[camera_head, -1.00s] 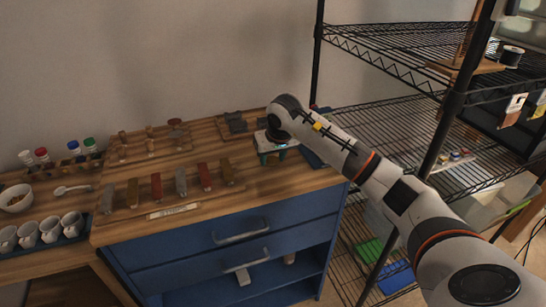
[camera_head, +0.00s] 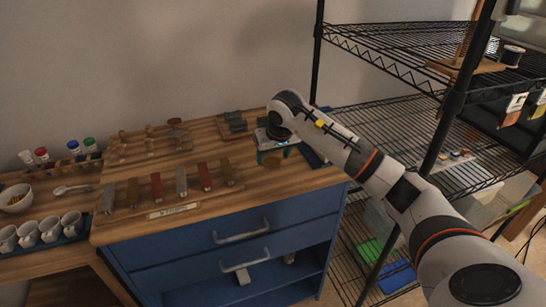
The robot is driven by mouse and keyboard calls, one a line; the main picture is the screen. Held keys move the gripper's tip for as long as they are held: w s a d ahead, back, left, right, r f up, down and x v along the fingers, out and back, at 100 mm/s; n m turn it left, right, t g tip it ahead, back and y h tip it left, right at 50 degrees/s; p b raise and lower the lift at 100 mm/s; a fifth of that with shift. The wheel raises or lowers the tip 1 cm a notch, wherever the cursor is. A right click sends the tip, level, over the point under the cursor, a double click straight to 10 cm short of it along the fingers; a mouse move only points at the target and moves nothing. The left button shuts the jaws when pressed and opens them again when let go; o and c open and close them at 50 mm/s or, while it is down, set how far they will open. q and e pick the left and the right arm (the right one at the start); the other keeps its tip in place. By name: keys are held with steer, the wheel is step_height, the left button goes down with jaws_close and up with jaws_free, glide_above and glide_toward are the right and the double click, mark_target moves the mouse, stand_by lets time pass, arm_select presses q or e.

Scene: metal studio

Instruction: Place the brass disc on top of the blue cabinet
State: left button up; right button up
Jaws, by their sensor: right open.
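The blue cabinet (camera_head: 190,240) stands in front of me with a wooden top. A small round brass-coloured disc (camera_head: 272,163) shows on the wooden top near its right end, just below my right gripper (camera_head: 277,154). The gripper points down and is open, with its fingers apart above the disc. The disc appears to lie on the wood, but the gripper hides part of it and I cannot tell whether a finger touches it. My left gripper is not in view.
A row of several coloured bars (camera_head: 156,187) lies left of the gripper. Grey blocks (camera_head: 236,124) sit behind it. A black wire shelf rack (camera_head: 400,112) stands close on the right. White cups (camera_head: 50,230) stand at far left. Bare wood lies in front of the disc.

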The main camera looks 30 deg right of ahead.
steer(key=d+v, duration=0.1)
steer(key=v, duration=0.9)
steer(key=shift+s+a+r, duration=0.2)
steer(key=shift+a+r, duration=0.15)
steer(key=shift+a, duration=0.15)
